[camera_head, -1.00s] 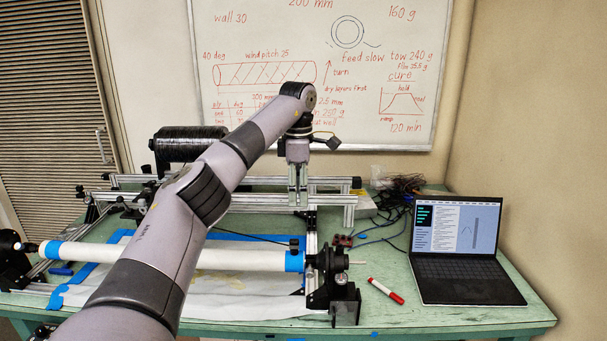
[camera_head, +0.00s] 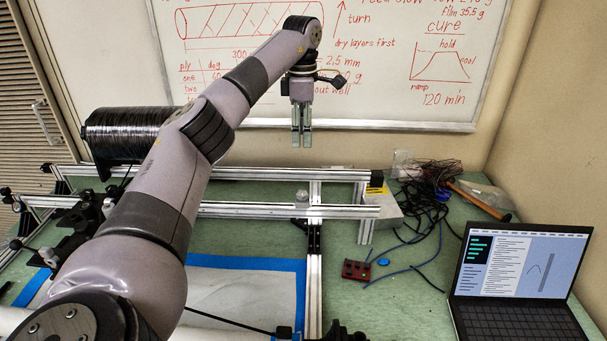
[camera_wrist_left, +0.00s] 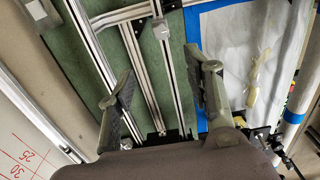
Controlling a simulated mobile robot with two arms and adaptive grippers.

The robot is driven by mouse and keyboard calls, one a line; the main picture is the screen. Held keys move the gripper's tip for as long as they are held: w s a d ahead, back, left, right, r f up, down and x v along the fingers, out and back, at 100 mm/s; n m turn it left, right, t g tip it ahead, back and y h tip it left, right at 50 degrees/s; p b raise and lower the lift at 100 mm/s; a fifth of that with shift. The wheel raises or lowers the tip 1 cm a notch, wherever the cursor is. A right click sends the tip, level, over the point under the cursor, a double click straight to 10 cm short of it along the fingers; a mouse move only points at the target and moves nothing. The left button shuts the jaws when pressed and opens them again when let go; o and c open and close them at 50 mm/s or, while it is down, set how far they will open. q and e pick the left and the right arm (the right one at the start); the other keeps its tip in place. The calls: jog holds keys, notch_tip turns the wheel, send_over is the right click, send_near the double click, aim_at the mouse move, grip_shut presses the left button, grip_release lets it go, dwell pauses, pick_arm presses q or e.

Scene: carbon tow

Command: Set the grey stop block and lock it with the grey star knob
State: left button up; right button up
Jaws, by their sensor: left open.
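My left gripper (camera_head: 301,142) hangs pointing down, open and empty. In the head view its fingertips show just above the back rail, against the wall. In the left wrist view its two fingers (camera_wrist_left: 160,68) are wide apart with nothing between them. A small grey block (camera_head: 302,198) sits on the front aluminium rail, below the gripper in the picture; it looks like the stop block. It also shows in the left wrist view (camera_wrist_left: 160,29), beyond the fingertips. I cannot make out a separate star knob. My right gripper is not in view.
Two long aluminium rails (camera_head: 240,210) cross the bench. A black tow spool (camera_head: 128,134) stands at left.

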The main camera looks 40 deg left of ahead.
pick_arm(q)
jog(key=p, duration=0.2)
send_near(302, 193)
notch_tip(302, 193, down, 8)
jog(key=shift+r, duration=0.2)
jog(key=shift+f, duration=0.35)
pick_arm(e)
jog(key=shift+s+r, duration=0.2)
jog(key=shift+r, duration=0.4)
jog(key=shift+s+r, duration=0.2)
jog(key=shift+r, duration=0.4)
pick_arm(q)
jog(key=shift+c, duration=0.2)
grip_shut()
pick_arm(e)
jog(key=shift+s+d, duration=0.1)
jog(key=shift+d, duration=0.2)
